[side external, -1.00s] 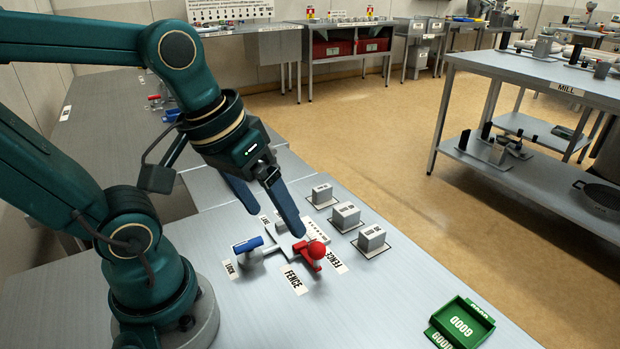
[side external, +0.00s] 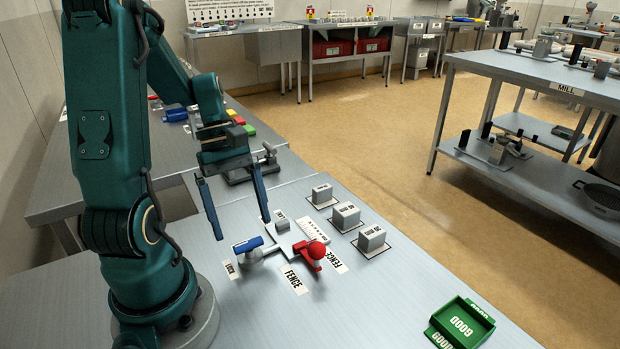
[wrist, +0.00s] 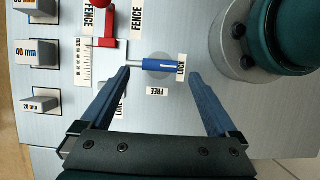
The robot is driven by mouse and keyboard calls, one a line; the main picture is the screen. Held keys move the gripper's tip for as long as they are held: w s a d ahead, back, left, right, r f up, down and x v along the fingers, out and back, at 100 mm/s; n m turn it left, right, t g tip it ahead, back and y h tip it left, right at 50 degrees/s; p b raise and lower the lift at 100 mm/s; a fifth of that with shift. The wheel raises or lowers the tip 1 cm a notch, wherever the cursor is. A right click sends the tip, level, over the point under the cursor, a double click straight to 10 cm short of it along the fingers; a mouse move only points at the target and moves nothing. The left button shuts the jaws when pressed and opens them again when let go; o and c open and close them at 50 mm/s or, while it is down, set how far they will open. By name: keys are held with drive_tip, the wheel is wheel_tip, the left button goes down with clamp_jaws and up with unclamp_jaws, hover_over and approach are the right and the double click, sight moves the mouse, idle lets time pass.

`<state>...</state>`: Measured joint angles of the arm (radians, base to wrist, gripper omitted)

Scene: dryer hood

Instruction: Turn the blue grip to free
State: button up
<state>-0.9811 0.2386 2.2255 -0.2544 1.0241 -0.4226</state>
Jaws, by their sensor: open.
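The blue grip (side external: 248,245) is a short bar on a grey pivot on the bench, with its end by the LOCK label (side external: 230,268). In the wrist view the blue grip (wrist: 161,65) lies sideways, pointing at LOCK (wrist: 181,66). The FREE label (wrist: 158,91) is on the near side of the grip there. My gripper (side external: 240,228) is open and empty, its two blue fingers pointing down above the bench behind the grip. In the wrist view my gripper (wrist: 159,72) has its fingertips spread on either side of the grip, apart from it.
A red fence handle (side external: 315,251) stands close right of the grip, with a scale (side external: 312,230) behind. Grey blocks (side external: 346,215) stand in a row further right. A green GOOD tray (side external: 461,324) is at the front right. Bare bench lies in front.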

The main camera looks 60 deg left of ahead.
sight(249, 248)
drive_tip(key=shift+x, duration=1.6)
drive_tip(key=c, duration=1.4)
